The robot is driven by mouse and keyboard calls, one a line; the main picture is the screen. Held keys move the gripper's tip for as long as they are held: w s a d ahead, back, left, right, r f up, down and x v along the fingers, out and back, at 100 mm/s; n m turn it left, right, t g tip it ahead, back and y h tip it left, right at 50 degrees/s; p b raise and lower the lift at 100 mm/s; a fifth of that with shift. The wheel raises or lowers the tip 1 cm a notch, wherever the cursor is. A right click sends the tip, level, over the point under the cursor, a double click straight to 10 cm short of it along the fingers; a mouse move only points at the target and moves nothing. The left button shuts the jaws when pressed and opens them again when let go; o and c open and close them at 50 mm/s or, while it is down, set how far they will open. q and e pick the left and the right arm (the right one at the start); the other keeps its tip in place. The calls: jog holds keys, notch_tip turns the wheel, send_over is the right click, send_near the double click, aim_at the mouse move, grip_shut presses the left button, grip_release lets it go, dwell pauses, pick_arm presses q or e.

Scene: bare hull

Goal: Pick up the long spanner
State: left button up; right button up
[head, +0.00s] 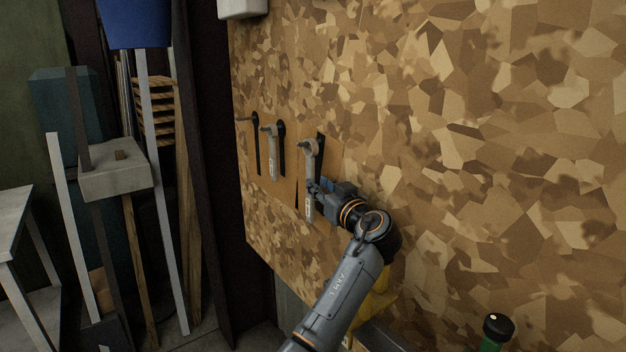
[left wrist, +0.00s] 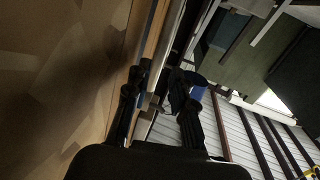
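The long spanner (head: 311,165) is grey and hangs upright by its ring end on the patterned board, partly in front of its black painted outline. My left gripper (head: 318,188) is at its handle, low on the shaft, coming from the right. In the left wrist view a pale bar, which looks like the spanner's handle (left wrist: 160,85), runs between the two black fingers of my left gripper (left wrist: 160,76). I cannot tell whether both fingers press on it. My right gripper is not in view.
A shorter spanner (head: 272,150) hangs to the left, with another black outline (head: 257,145) beyond it. A green bottle-like object (head: 496,332) with a black top is at the bottom right.

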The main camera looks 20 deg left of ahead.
aim_at(312, 176)
pick_arm(q)
jog(key=w+a+p, duration=0.1)
jog(key=w+a+r+p, duration=0.1)
jog(key=shift+w+a, duration=0.25)
jog(key=shift+w, duration=0.15)
jog(key=shift+w+a, duration=0.1)
jog(key=shift+w, duration=0.15)
jog(key=shift+w+f, duration=0.1)
jog(key=shift+f, duration=0.1)
grip_shut()
jog(key=shift+r, duration=0.1)
